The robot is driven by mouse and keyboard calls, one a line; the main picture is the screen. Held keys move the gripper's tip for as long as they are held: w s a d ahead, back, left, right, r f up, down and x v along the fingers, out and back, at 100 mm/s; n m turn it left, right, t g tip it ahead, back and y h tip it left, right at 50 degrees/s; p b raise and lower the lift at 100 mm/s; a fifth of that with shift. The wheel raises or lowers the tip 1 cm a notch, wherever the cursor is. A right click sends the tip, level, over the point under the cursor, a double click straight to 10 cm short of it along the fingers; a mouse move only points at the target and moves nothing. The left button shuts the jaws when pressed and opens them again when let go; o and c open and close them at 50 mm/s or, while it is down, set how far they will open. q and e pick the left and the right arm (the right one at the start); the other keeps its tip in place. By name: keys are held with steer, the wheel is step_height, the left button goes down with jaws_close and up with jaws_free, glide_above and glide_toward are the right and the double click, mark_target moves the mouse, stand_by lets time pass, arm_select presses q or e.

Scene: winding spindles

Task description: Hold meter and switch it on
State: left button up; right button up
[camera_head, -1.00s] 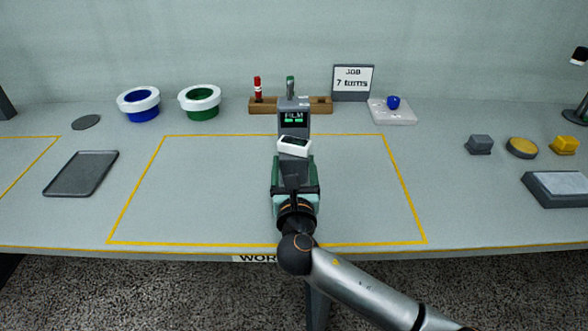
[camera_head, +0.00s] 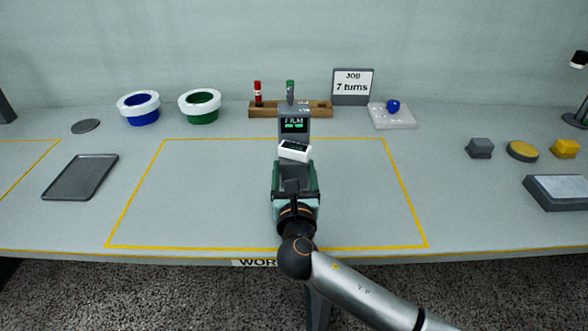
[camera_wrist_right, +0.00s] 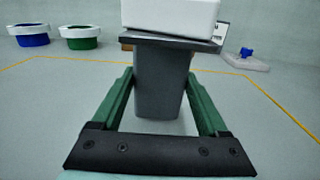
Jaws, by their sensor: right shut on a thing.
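The dark grey meter (camera_head: 283,138) stands upright near the middle of the yellow-outlined area in the head view. My left gripper is out of view.
Behind stand a wooden rack (camera_head: 320,109) with red and green items, a job sign (camera_head: 353,86) and a pale tray (camera_head: 393,116) with a blue piece. Two spool-like rings (camera_head: 200,100) and a dark tray (camera_head: 80,177) are left. Blocks (camera_head: 480,148) lie right. The outlined area's sides are clear.

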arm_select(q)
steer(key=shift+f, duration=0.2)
arm_select(e)
steer(key=shift+f, duration=0.5)
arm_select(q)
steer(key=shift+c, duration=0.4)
